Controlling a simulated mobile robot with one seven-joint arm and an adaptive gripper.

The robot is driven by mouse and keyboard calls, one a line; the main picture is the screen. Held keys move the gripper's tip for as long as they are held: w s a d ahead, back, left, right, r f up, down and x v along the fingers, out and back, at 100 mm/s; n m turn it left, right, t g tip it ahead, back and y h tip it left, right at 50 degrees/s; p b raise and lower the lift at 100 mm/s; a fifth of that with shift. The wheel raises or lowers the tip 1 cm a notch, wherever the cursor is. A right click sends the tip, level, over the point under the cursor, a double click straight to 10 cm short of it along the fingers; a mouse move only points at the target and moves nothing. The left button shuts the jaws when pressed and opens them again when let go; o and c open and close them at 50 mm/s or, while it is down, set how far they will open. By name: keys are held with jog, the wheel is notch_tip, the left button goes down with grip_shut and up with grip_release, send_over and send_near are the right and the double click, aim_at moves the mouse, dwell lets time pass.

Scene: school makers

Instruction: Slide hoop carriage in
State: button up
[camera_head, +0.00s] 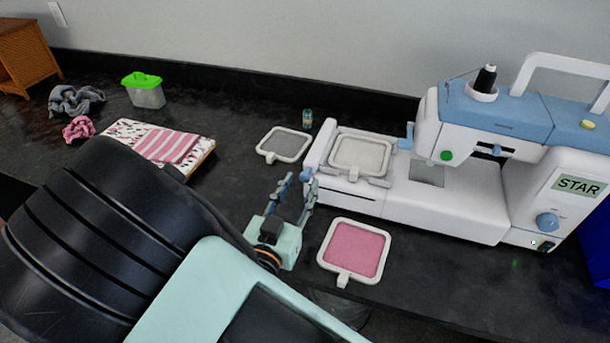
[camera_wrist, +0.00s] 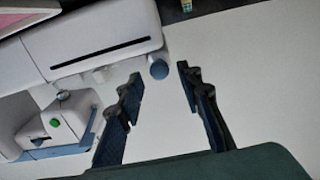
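The white embroidery machine (camera_head: 465,205) with blue trim stands at the right. A white hoop with pale fabric (camera_head: 361,154) sits on the white carriage unit at its left end. A blue round knob (camera_head: 306,174) sticks out from the unit's left end; it also shows in the wrist view (camera_wrist: 158,70). My gripper (camera_head: 297,185) is at that left end, close to the knob. In the wrist view its two dark fingers (camera_wrist: 160,76) are apart, with the knob showing between and slightly ahead of their tips. Nothing is held. Whether a finger touches the knob I cannot tell.
A hoop with pink fabric (camera_head: 354,249) lies in front of the machine, right of my gripper. A grey hoop (camera_head: 284,144) and a small jar (camera_head: 307,118) are behind. Folded cloths (camera_head: 165,146) and a green-lidded box (camera_head: 144,91) are at the left.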

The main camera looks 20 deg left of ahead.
aim_at(304, 178)
jog(key=shift+w+d, duration=0.1)
jog(key=shift+w, duration=1.8)
grip_shut()
